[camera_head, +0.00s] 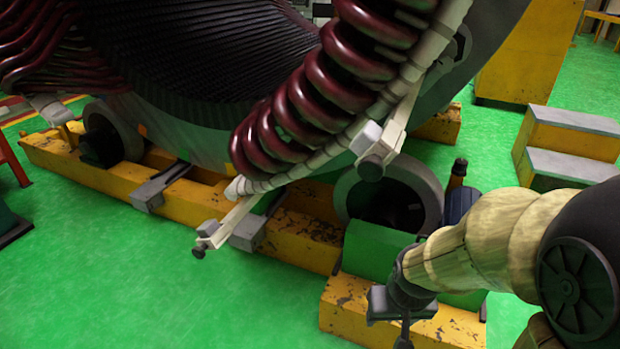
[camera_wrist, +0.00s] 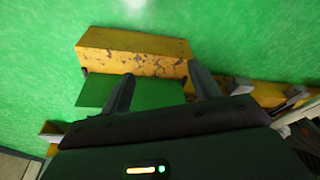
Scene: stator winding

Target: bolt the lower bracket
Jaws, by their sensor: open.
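The lower bracket (camera_head: 232,222) is a pale bar sticking out from the lower end of the dark red coils (camera_head: 330,90). A dark bolt (camera_head: 201,246) sits at its free end. A second pale bracket (camera_head: 396,125) is higher on the right, with another dark bolt (camera_head: 371,166) at its lower end. My gripper (camera_head: 388,318) is at the lower right, well apart from the lower bracket. In the wrist view my gripper (camera_wrist: 162,85) has its two fingers spread, with nothing between them. Pale bars at that view's right edge are too small to tell apart.
A yellow worn beam (camera_head: 90,165) runs under the stator (camera_head: 220,50), with rollers (camera_head: 112,132) on it. A yellow block (camera_head: 345,310) and green housing (camera_head: 370,250) stand near my gripper. Yellow steps (camera_head: 570,140) are at right. Green floor (camera_head: 130,280) is free at lower left.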

